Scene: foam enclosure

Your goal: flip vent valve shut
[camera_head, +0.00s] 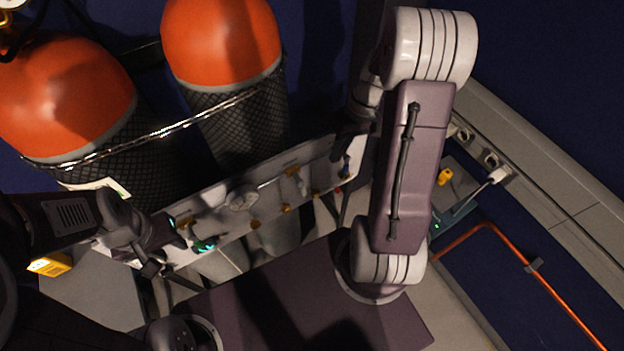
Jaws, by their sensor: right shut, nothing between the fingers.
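A pale valve panel (225,222) runs across the middle below two orange-topped cylinders. A teal-lit part (205,246) shows at the panel's left. My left gripper (168,252) is at the panel's left end, dark and partly blurred into shadow; its jaw opening is unclear. My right gripper (345,170) is shut and empty by the panel's right end, close to a small fitting; contact cannot be told.
Orange cylinders (222,40) in black mesh, with a chain (150,134) across them, stand behind the panel. A yellow box (50,264) lies at left.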

